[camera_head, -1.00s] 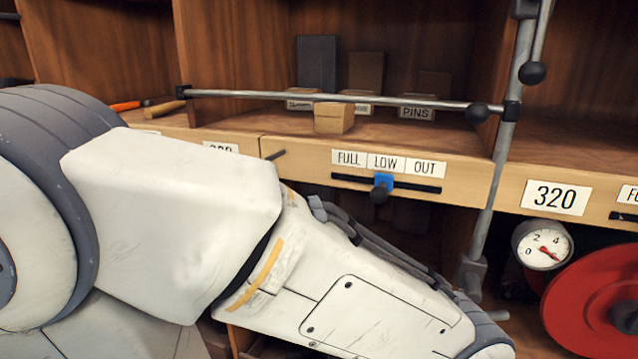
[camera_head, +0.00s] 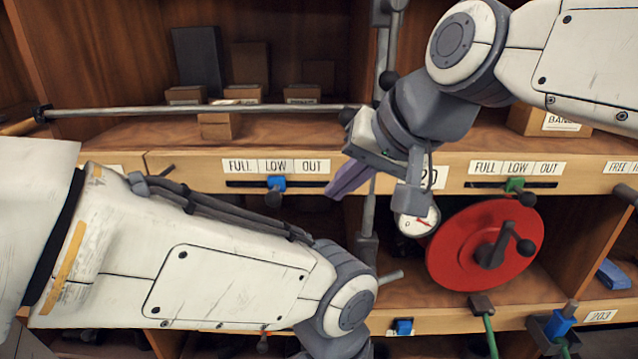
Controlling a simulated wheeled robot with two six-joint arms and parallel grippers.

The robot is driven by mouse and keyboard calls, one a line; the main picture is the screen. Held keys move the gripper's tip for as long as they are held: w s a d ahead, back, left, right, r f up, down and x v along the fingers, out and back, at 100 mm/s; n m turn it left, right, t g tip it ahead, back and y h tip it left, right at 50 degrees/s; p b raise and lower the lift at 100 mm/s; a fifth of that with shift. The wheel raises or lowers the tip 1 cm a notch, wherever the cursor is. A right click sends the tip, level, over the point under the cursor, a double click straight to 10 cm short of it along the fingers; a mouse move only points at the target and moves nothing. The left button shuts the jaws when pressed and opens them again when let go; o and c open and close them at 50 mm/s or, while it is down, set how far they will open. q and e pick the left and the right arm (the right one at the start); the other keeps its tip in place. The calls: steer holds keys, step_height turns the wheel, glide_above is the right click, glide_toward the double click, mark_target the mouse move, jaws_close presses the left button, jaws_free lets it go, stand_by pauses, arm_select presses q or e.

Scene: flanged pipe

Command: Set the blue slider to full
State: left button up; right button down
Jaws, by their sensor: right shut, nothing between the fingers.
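The blue slider (camera_head: 276,184) with a dark round knob sits in a black horizontal slot on a wooden rail, below the LOW label (camera_head: 276,166). The FULL label (camera_head: 240,166) is left of it and the OUT label to its right. My right gripper (camera_head: 338,190) has purple fingers, shut and empty, pointing down and left just right of the slot's right end, apart from the slider. My left arm crosses the lower left below the slider; its gripper is out of frame.
A green slider (camera_head: 514,185) sits in a similar slot at right. A metal bar (camera_head: 200,110) runs above the rail, and a vertical pole (camera_head: 368,225) stands right of the slot.

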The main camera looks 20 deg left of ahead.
mark_target(275, 194)
arm_select(q)
step_height(275, 194, up, 5)
steer(key=p, duration=0.4)
arm_select(e)
steer(key=w+a+f, duration=0.2)
steer(key=a+f, duration=0.2)
steer(key=a, duration=0.3)
steer(key=shift+a, duration=0.15)
